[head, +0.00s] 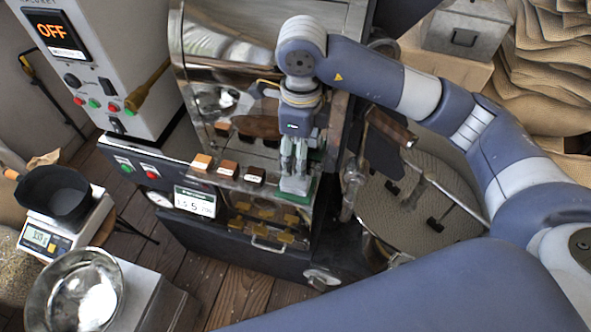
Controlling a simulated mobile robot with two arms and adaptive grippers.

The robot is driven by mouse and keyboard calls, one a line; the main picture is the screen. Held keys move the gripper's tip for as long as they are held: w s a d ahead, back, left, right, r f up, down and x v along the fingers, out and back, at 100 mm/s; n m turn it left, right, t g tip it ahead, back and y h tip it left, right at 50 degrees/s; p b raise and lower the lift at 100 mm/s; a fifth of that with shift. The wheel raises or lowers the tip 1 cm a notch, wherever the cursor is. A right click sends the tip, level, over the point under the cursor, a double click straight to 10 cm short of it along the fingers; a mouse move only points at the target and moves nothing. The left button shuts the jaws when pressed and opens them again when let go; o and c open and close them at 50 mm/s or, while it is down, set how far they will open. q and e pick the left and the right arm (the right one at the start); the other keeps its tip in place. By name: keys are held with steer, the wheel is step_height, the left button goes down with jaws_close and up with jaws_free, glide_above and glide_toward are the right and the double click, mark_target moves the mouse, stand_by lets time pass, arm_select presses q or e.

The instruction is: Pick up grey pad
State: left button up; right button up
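A small grey pad (294,188) lies at the right end of the roaster's front ledge, over a green surface (304,196). My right gripper (293,172) comes down from above, fingers pointing down, with its tips at the grey pad. The fingers cover part of the pad's far side. I cannot tell whether they touch or grip it. My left gripper is not in view.
Small orange and brown blocks (228,168) line the ledge left of the pad. The steel roaster (215,50) stands behind, with a round cooling tray (440,200) at right. A scale (45,240) and a metal bowl (75,292) are at lower left.

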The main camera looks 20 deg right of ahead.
mark_target(295, 180)
steer(key=f, duration=0.2)
steer(key=s+f, duration=0.1)
steer(key=shift+a+f+p, duration=0.2)
steer(key=shift+f+p, duration=0.15)
steer(key=shift+p, duration=0.05)
steer(key=shift+w+f, duration=0.15)
steer(key=shift+f, duration=0.2)
steer(key=shift+w+f, duration=0.1)
steer(key=shift+f, duration=0.15)
steer(key=f, duration=0.1)
steer(key=f+p, duration=0.1)
steer(key=f, duration=0.1)
steer(key=f+p, duration=0.1)
steer(key=shift+w+a+f, duration=0.2)
steer(key=shift+w+a, duration=0.05)
steer(key=shift+a, duration=0.05)
steer(key=shift+f, duration=0.25)
steer(key=shift+c, duration=1.1)
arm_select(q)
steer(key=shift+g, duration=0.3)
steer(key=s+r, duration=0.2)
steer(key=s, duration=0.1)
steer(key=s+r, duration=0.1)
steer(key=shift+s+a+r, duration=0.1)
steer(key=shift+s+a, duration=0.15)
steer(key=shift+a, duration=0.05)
arm_select(e)
steer(key=c, duration=0.7)
